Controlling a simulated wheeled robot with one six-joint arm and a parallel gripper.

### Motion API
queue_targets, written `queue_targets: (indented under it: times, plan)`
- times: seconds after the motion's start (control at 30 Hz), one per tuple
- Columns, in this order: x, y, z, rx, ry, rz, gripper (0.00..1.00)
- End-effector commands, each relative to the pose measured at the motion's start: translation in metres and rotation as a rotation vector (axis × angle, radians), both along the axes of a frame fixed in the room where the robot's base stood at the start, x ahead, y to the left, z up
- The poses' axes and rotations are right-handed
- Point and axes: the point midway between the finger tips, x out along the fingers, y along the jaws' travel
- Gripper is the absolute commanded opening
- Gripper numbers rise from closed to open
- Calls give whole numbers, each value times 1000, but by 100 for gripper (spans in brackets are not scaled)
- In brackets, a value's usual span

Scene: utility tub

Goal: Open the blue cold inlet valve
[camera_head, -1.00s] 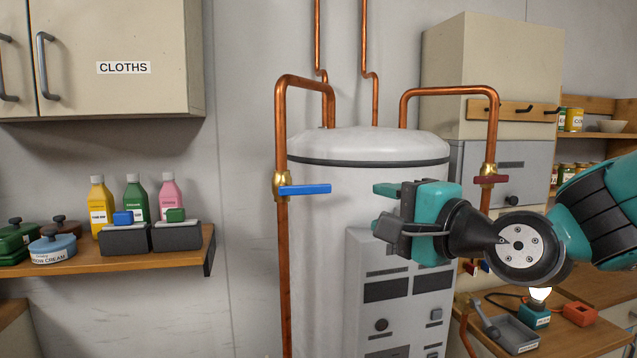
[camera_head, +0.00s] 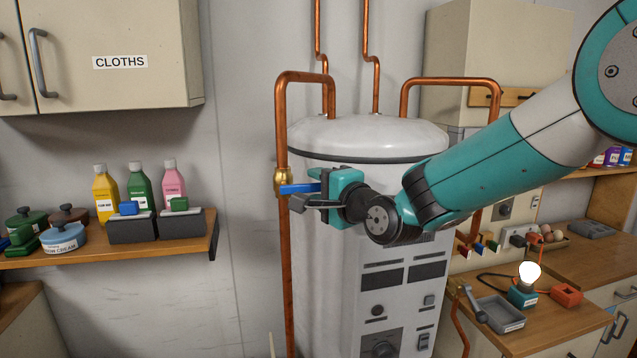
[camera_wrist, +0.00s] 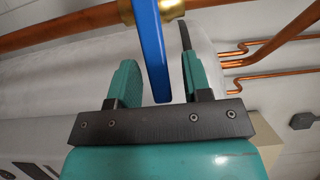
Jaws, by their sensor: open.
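The blue cold inlet valve handle (camera_head: 300,188) sticks out to the right from a brass valve body (camera_head: 283,181) on the left copper pipe (camera_head: 283,255). The handle lies crosswise to the pipe. My gripper (camera_head: 314,190) is open at the handle's free end, in front of the white tank. In the wrist view the blue handle (camera_wrist: 151,50) runs between the two teal fingers of my gripper (camera_wrist: 156,80). The brass body (camera_wrist: 172,8) is at the top edge. Part of the handle is hidden by my gripper in the head view.
The white tank (camera_head: 380,138) stands right behind my gripper. A second copper pipe (camera_head: 450,82) runs down at the right, partly behind my arm. A shelf (camera_head: 130,245) with bottles and tins is at the left. A counter (camera_head: 570,325) with a lit bulb is at the lower right.

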Motion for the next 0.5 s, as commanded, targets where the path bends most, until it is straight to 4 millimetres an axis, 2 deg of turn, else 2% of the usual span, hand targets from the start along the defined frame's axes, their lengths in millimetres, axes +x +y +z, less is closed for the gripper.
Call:
queue_targets:
  times: [0.17,0.37,0.5]
  plan:
    - [0,0,0,0,0,0,45]
    - [0,0,0,-1,1,0,1]
    - [0,0,-1,-1,1,0,0]
